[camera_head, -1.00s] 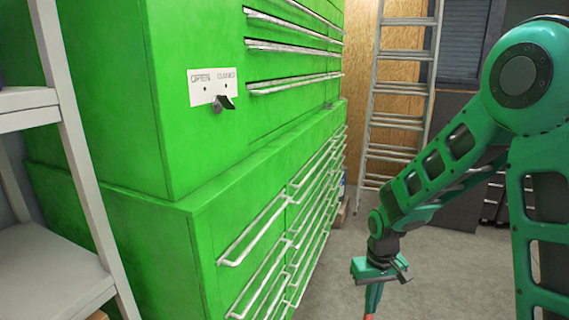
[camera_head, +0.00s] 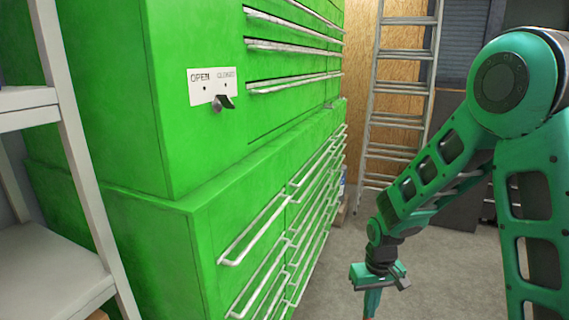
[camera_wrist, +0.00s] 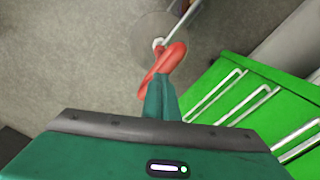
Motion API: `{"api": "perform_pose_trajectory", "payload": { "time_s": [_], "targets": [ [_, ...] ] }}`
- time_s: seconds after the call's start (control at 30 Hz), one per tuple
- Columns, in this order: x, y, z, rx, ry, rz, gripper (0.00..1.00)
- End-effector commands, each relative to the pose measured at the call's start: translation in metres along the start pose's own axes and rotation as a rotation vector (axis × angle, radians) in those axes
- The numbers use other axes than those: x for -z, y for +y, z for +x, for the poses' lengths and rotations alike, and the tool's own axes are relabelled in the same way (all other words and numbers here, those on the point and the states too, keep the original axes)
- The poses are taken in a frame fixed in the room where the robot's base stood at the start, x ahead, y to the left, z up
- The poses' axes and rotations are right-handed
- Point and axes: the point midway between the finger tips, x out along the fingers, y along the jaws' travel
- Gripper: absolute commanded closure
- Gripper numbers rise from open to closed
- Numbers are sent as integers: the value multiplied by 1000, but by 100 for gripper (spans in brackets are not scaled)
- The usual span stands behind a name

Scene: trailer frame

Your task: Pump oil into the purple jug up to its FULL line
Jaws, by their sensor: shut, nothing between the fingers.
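No purple jug, oil or pump can be made out in either view. Whether the tips touch either is unclear.
The green drawer cabinet (camera_head: 165,235) fills the left and middle, its silver handles facing my arm. A small dark lever (camera_head: 221,103) sits under an OPEN/CLOSED plate. A white shelf (camera_head: 45,262) stands far left, a ladder (camera_head: 398,110) behind. Grey floor (camera_head: 330,285) lies beside the cabinet.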

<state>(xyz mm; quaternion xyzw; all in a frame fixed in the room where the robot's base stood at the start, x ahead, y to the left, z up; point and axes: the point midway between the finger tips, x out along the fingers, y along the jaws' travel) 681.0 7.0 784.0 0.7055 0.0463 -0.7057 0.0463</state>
Motion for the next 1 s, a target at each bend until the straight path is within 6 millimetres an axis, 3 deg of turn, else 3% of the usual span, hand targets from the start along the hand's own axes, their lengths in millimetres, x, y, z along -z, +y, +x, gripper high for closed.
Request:
{"api": "perform_pose_trajectory", "payload": {
  "time_s": [1.0],
  "targets": [
    [-1,0,44,0,-2,0,100]
  ]
}}
